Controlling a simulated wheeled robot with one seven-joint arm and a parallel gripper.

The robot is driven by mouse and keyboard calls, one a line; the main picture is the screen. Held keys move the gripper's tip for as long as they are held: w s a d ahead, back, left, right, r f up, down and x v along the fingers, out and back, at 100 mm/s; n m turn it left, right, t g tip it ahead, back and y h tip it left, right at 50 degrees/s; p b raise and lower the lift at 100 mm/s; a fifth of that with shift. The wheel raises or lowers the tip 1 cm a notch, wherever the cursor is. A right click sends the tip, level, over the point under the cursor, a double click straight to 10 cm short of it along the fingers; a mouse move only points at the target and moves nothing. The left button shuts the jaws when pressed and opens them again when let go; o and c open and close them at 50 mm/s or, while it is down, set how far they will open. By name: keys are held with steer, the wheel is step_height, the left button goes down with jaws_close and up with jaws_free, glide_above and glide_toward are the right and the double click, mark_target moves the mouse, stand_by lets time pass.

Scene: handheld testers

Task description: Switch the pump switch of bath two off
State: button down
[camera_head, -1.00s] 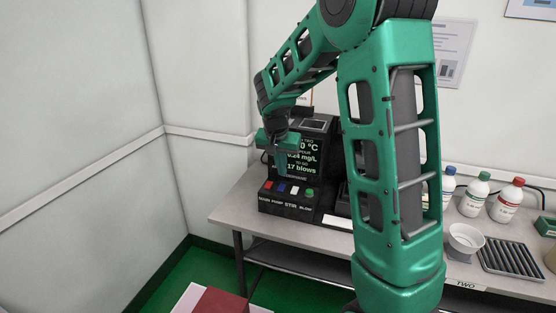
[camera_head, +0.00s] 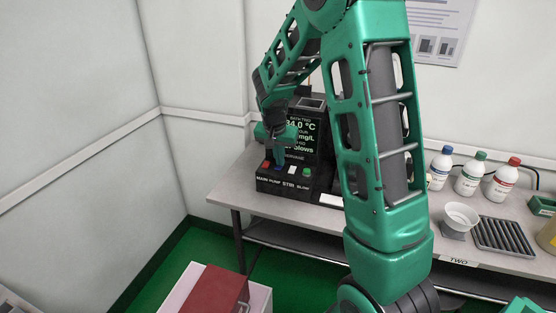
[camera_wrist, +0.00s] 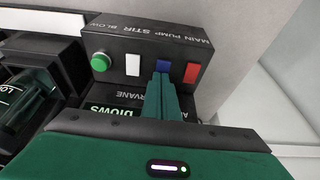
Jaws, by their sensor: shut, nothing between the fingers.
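The bath two unit (camera_head: 318,118) is a black box on the bench with a lit display reading "BATH TWO" and a temperature. Its sloped front panel (camera_head: 285,187) is marked MAIN, PUMP, STIR, BLOW. The blue pump switch (camera_wrist: 163,66) sits between the red main switch (camera_wrist: 191,72) and the white stir switch (camera_wrist: 132,65); the green blow button (camera_wrist: 101,62) is at the end. My gripper (camera_wrist: 160,80) is shut and empty, its fingertips right at the blue switch. I cannot tell whether they touch. In the head view my gripper (camera_head: 279,160) largely hides the blue switch.
Bottles (camera_head: 470,173), a white bowl (camera_head: 460,217) and a ribbed dark tray (camera_head: 504,234) stand right of my arm. A bench sign (camera_head: 458,261) reads TWO. A red box (camera_head: 208,294) is below in front. A glass vessel (camera_wrist: 30,100) is beside the unit.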

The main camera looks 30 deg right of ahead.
steer(key=shift+s+a+f, duration=0.1)
steer(key=shift+s+f, duration=0.05)
steer(key=shift+s+a+f, duration=0.1)
steer(key=shift+s+a, duration=0.45)
steer(key=shift+a, duration=0.05)
steer(key=shift+w+r, duration=0.1)
steer(key=shift+r, duration=0.4)
steer(key=v, duration=1.3)
steer(key=shift+w+d+r, duration=0.25)
steer(key=shift+d, duration=0.05)
